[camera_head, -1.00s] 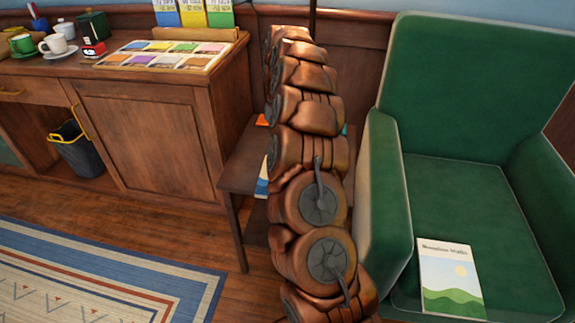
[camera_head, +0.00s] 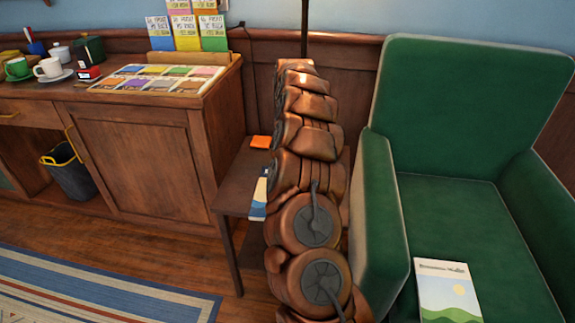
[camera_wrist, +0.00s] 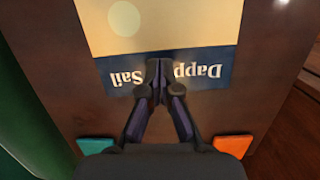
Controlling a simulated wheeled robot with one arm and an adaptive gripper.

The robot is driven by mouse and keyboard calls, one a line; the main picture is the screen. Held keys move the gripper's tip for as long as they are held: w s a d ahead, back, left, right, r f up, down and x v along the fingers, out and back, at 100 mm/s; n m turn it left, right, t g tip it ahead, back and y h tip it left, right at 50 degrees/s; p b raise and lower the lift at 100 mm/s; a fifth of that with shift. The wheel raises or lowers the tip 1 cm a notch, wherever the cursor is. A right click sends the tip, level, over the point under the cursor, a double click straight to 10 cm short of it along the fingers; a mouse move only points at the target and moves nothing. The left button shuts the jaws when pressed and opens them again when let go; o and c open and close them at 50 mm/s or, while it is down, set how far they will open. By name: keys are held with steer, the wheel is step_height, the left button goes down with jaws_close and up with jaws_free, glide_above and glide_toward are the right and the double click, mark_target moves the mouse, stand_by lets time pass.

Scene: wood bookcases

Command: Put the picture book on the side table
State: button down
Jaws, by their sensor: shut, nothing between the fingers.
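A book (camera_wrist: 155,30) with a cream and dark blue cover, its partly hidden title upside down, lies on the brown side table (camera_wrist: 62,50) in the wrist view. My gripper (camera_wrist: 158,70) is shut and empty over its title band; I cannot tell whether the tips touch it. In the head view, a blue and white edge of this book (camera_head: 259,197) shows beside my arm on the side table (camera_head: 236,185), and the gripper is hidden.
An orange item (camera_wrist: 233,146) and a teal item (camera_wrist: 95,146) lie on the side table. The green armchair (camera_head: 455,120) stands to its right. A wooden cabinet (camera_head: 140,165) with cards and cups is to its left. A striped rug (camera_head: 90,290) covers the floor.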

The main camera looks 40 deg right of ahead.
steer(key=shift+s+a+b, duration=0.45)
steer(key=shift+s+a, duration=1.1)
steer(key=shift+a, duration=0.15)
steer(key=shift+s+a+b, duration=0.4)
steer(key=shift+s+a, duration=1.15)
steer(key=shift+a, duration=0.15)
steer(key=shift+f, duration=0.8)
steer(key=shift+s+f, duration=0.1)
